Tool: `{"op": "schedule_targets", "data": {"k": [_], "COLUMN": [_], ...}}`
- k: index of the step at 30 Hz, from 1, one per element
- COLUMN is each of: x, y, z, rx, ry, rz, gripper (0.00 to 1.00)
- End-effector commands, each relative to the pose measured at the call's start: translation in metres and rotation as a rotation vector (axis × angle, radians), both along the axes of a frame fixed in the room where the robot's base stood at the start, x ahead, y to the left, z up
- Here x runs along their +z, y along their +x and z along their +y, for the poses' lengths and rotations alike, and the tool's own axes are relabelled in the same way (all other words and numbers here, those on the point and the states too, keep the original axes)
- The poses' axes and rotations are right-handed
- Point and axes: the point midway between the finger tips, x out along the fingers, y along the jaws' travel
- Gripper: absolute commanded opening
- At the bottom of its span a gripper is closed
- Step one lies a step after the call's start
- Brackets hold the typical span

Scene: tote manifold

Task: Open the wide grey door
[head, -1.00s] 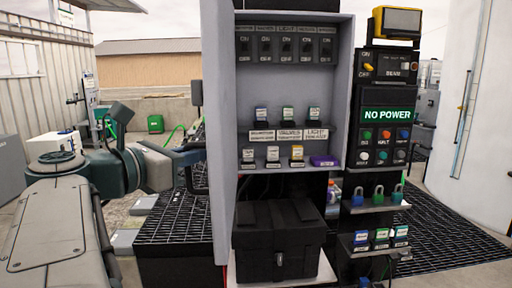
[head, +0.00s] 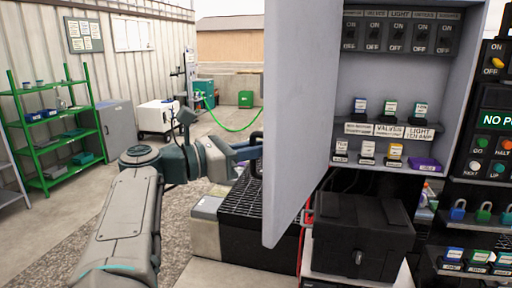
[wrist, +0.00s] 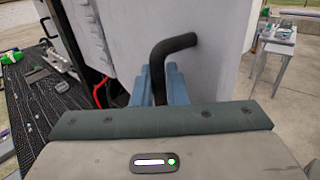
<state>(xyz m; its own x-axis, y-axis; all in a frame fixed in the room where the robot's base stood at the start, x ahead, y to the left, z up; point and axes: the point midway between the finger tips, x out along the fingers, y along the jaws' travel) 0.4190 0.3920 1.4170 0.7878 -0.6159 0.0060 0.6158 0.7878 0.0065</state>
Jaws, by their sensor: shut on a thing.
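The wide grey door (head: 298,120) is a tall light grey panel on the left side of a grey cabinet (head: 468,75). It stands swung out toward me, with the cabinet's inside showing to its right. In the wrist view the door face (wrist: 212,65) carries a bent black handle (wrist: 178,45). My gripper (wrist: 165,80) is shut on this handle, with its blue fingers on either side of the bar. In the head view my gripper (head: 246,152) reaches the door's left edge from the left, and the door partly hides the grip.
The cabinet holds rows of switches (head: 398,35) and labelled blocks (head: 390,107). A black case (head: 362,238) sits below. Black grating (head: 262,205) lies beneath my gripper. A green shelf rack (head: 55,130) stands far left. The gravel floor beside my arm is open.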

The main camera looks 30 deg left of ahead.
Motion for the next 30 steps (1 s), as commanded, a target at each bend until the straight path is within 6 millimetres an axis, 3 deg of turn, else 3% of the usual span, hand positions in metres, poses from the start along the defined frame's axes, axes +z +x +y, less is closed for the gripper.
{"op": "schedule_targets", "data": {"k": [1, 4, 5, 6, 14, 19, 30], "x": [-0.01, -0.01, -0.01, -0.01, -0.006, -0.005, -0.007], "y": [-0.002, -0.002, -0.002, -0.002, 0.0, -0.008, -0.073], "z": [0.003, 0.003, 0.003, 0.003, 0.0, 0.008, 0.059], "rx": [0.003, 0.003, 0.003, 0.003, -0.001, 0.004, 0.007], "ry": [-0.001, -0.001, -0.002, -0.002, 0.001, 0.001, 0.0], "rz": [0.018, 0.018, 0.017, 0.015, 0.011, 0.007, 0.007], "gripper": [0.0, 0.0, 0.21, 0.3, 0.3, 0.3, 0.3]}}
